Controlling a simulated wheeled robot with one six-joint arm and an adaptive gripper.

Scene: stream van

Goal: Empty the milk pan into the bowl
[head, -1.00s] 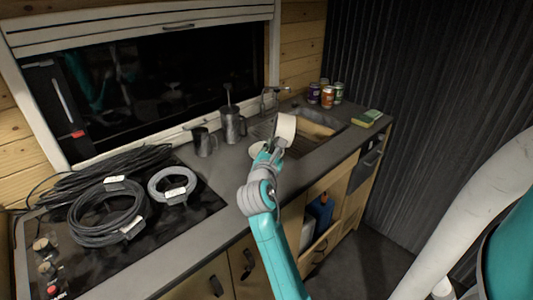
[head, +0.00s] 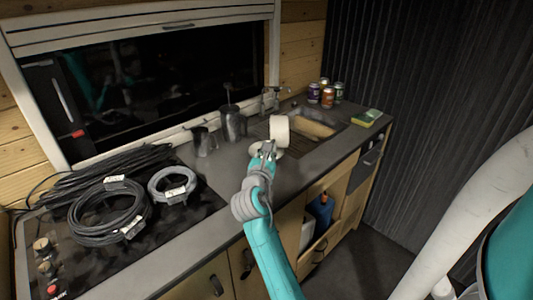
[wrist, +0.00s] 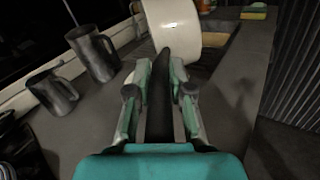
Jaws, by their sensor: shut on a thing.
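The milk pan (head: 279,130) is cream-white with a dark handle (wrist: 160,95). My gripper (head: 266,150) is shut on that handle and holds the pan above the counter in front of the sink. The pan's outer side also shows at the top of the wrist view (wrist: 172,25); its opening and contents are hidden. A pale rim, probably the bowl (head: 282,153), shows low beside my gripper in the head view, mostly hidden by gripper and pan. I cannot tell whether anything is in it.
Two grey metal jugs (head: 204,141) (head: 233,123) stand left of the pan by the window. The sink (head: 314,126) lies behind it, with several cans (head: 327,96) and a sponge (head: 367,117) beyond. Coiled cables (head: 110,211) cover the hob at left.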

